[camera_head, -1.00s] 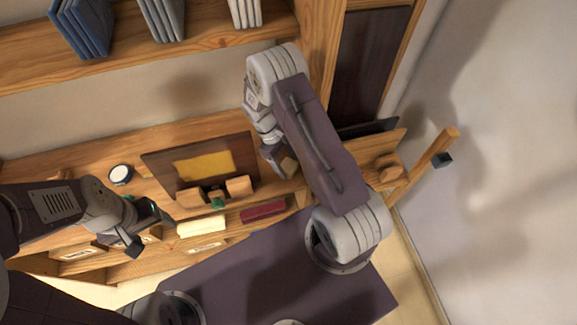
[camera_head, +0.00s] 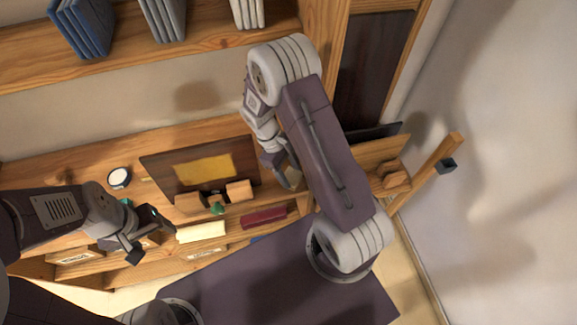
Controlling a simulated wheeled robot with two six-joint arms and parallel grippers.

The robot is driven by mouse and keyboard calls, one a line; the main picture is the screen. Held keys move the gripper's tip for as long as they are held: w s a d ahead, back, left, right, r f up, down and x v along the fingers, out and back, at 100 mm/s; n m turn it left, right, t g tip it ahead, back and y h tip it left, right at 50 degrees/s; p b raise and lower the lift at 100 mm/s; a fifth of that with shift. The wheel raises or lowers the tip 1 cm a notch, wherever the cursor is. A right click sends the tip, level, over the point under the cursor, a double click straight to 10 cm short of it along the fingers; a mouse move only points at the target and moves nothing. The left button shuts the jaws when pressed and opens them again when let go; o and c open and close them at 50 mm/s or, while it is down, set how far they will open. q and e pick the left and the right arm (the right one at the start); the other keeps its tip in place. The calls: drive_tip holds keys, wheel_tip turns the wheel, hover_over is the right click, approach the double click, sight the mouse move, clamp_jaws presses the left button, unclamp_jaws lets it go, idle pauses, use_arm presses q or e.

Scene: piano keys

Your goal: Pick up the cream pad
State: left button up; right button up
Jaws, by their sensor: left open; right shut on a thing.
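The cream pad (camera_head: 201,232) lies at the front edge of the wooden desk, left of a dark red pad (camera_head: 264,216). My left gripper (camera_head: 148,236) is open and empty just left of the cream pad, apart from it. My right gripper (camera_head: 289,178) is up and to the right of both pads, partly hidden by my own arm. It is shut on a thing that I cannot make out.
A dark board (camera_head: 165,168) with a yellow sheet (camera_head: 203,168) stands behind the pads. Wooden blocks (camera_head: 239,190) and a small green piece (camera_head: 216,208) sit in front of it. A white round dish (camera_head: 119,177) is further left.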

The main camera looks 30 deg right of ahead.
drive_tip(key=s+a+b, duration=0.2)
drive_tip(key=s+a, duration=0.3)
drive_tip(key=s, duration=0.8)
